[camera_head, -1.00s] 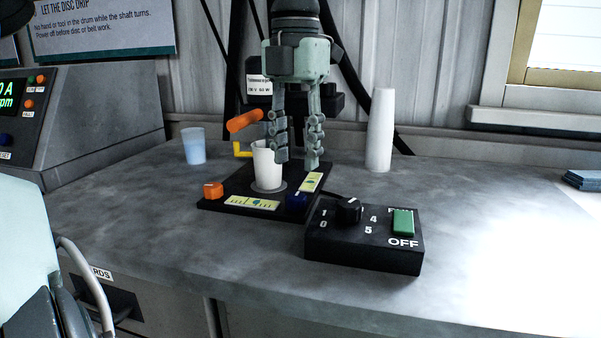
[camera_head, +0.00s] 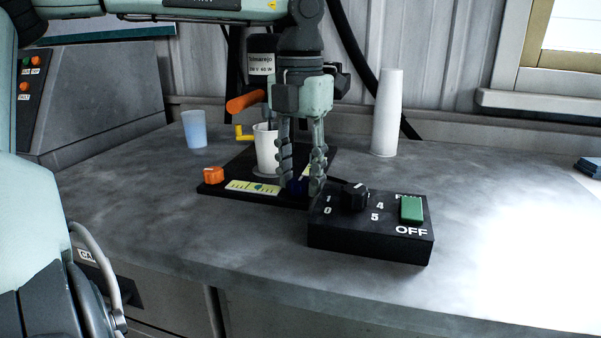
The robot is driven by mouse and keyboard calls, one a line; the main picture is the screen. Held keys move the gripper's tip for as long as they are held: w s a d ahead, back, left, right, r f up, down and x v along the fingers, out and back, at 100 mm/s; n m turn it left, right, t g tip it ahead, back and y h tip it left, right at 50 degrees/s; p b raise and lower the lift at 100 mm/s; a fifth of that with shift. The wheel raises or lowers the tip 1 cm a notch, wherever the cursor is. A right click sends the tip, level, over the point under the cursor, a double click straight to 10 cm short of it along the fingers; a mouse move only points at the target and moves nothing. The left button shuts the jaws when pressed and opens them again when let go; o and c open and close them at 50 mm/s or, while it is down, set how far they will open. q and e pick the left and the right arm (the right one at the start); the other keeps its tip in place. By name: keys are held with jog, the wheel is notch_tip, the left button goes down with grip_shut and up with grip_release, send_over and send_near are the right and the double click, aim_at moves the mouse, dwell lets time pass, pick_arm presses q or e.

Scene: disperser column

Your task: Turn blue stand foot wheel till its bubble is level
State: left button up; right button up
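The blue foot wheel (camera_head: 297,187) is at the front right corner of the black stand base (camera_head: 214,189). My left gripper (camera_head: 301,191) points straight down over it, one finger on each side, with the wheel partly hidden between the fingertips. The fingers are spread; contact with the wheel cannot be made out. A yellow level vial (camera_head: 252,187) lies along the base's front edge, with a small green bubble near its middle. A second yellow vial (camera_head: 306,172) is mostly hidden behind the fingers. An orange foot wheel (camera_head: 213,175) is at the front left corner. My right gripper is out of view.
A black control box (camera_head: 370,243) with a dial and green switch stands close right of the gripper. A white cup (camera_head: 265,152) stands on the base, behind the front vial. A blue cup (camera_head: 195,129) and stacked white cups (camera_head: 387,112) stand farther back. The front counter is clear.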

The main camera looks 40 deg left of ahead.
pick_arm(q)
grip_shut()
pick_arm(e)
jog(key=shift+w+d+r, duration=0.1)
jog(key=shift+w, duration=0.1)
pick_arm(q)
jog(key=shift+m, duration=1.2)
jog(key=m, duration=0.3)
jog(key=shift+d+p, duration=0.1)
jog(key=shift+p, duration=0.25)
jog(key=m, duration=0.3)
jog(key=shift+m, duration=0.6)
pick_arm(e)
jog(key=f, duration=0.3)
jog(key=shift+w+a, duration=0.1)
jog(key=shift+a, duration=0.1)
pick_arm(q)
jog(key=shift+p, duration=0.3)
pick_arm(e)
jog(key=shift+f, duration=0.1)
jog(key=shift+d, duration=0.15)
